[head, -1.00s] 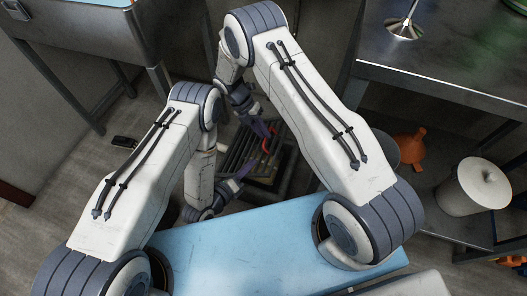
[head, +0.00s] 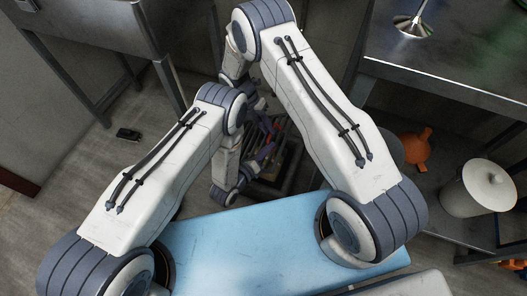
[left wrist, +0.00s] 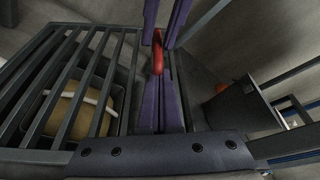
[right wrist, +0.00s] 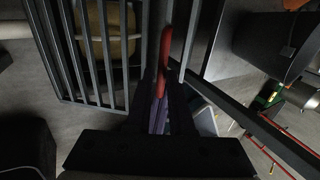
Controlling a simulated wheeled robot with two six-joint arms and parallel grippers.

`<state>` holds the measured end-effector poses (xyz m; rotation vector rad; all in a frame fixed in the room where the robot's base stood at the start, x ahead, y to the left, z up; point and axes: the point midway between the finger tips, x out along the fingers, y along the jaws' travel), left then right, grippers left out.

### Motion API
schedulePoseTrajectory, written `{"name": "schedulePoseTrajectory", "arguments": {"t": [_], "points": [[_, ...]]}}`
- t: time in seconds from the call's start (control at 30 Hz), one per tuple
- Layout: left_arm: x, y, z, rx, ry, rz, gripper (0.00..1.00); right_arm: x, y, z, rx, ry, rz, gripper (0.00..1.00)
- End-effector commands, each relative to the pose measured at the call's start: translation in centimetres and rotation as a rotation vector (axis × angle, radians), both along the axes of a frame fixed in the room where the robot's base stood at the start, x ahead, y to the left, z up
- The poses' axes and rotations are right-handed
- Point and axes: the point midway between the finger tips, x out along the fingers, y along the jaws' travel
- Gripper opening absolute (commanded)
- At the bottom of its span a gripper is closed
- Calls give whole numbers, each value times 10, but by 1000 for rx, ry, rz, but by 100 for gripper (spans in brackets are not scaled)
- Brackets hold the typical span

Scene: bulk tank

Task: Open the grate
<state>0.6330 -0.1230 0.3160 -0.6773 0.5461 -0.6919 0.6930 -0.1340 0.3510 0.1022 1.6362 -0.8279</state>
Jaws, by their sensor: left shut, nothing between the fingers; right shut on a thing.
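The grate (left wrist: 94,72) is a dark metal frame of parallel bars; it also shows in the right wrist view (right wrist: 104,50) and partly, between my arms, in the head view. A red handle (right wrist: 165,48) is at its edge. My right gripper (right wrist: 163,72) is shut on the red handle, which also shows in the left wrist view (left wrist: 158,52). My left gripper (left wrist: 160,75) is shut and empty, its purple fingers close to the handle. I cannot tell whether they touch it. Whether the grate is raised at all is hard to tell.
A tan object with a white band (left wrist: 75,108) lies beneath the bars. A steel sink unit (head: 100,35) stands at left. A small black object (head: 128,134) lies on the floor.

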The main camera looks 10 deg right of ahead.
Motion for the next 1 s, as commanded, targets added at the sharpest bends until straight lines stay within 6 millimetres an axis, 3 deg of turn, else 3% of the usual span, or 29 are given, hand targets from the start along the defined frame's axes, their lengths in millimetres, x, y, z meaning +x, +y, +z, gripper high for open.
{"name": "schedulePoseTrajectory", "arguments": {"t": [0.03,0.7,0.73,0.8,1.0], "points": [[0,0,-1,0,0,0,0,6,11,-5,26,-28,2,0],[7,9,10,-51,32,3,0,6,11,-6,26,-26,3,0],[7,9,10,-51,32,3,0,6,11,-6,26,-26,3,23],[7,9,10,-51,31,4,0,6,10,-6,24,-27,3,45],[7,8,10,-51,32,0,0,5,7,-4,22,-24,-2,45]]}}
